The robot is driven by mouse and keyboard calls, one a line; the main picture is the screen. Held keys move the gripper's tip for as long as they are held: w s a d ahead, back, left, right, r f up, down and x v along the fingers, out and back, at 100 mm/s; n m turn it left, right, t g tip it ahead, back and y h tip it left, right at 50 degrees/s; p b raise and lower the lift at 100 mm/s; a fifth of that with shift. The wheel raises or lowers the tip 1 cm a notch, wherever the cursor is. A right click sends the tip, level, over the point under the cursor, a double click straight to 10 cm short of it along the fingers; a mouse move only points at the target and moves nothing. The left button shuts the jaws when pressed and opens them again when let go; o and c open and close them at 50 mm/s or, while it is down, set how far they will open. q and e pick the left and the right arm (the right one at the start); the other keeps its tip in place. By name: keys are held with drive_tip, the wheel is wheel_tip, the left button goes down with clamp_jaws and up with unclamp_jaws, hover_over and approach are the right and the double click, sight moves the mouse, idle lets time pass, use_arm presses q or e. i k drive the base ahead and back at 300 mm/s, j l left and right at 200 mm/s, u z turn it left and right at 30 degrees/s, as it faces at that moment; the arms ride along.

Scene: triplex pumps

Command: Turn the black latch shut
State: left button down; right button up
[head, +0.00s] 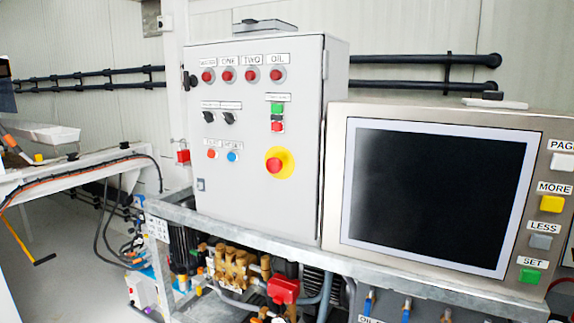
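A grey control cabinet (253,200) stands on a metal frame in the middle of the head view. A small black latch (190,81) sits at the upper left edge of its front, left of the row of red indicator buttons. It is too small to tell whether it is turned open or shut. The cabinet door looks flush with its frame. A second small grey-blue latch (201,184) is at the lower left edge of the door. Neither of my grippers is in view, and nothing touches the latch.
The door carries two black rotary switches (229,118), several buttons and a red emergency stop (274,165) on yellow. A large screen panel (437,190) stands at the right. Brass pump parts (232,268) and pipes lie below. The space in front of the door is clear.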

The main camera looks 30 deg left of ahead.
sight(185, 73)
drive_tip(key=i+u, duration=0.1)
drive_tip(key=u, duration=0.3)
drive_tip(key=i+j+u, duration=0.1)
drive_tip(key=u, duration=0.3)
drive_tip(key=i+u, duration=0.1)
drive_tip(key=u, duration=0.3)
drive_tip(key=i+u, duration=0.1)
drive_tip(key=u, duration=0.3)
